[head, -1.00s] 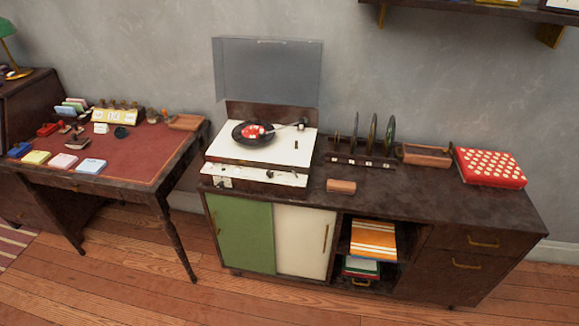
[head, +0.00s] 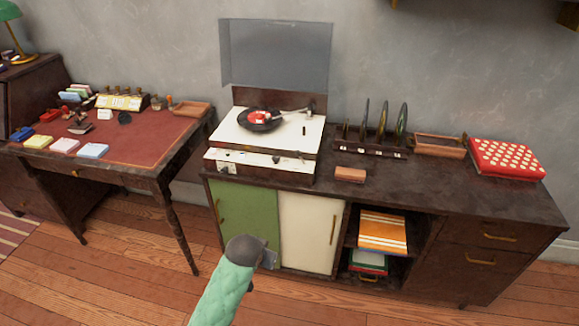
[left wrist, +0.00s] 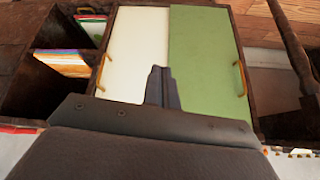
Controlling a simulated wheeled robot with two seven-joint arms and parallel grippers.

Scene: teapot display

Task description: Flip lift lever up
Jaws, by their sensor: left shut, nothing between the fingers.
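The record player (head: 268,138) stands on the left part of the dark cabinet with its clear lid raised. A black record with a red label (head: 258,119) is on it, and the tonearm (head: 293,113) reaches over from the right. A small dark upright piece (head: 304,131) on the white deck may be the lift lever; it is too small to tell its position. My left gripper (head: 272,260) is low in front of the cabinet doors, well below the player. Its fingers (left wrist: 162,88) are shut and empty in the left wrist view. My right gripper is not in view.
The cabinet top (head: 440,180) holds a brown block (head: 350,174), a record rack (head: 372,147), a wooden tray (head: 438,146) and a red dotted box (head: 506,159). A desk (head: 150,150) with small items stands at the left. The raised lid (head: 275,55) rises behind the player.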

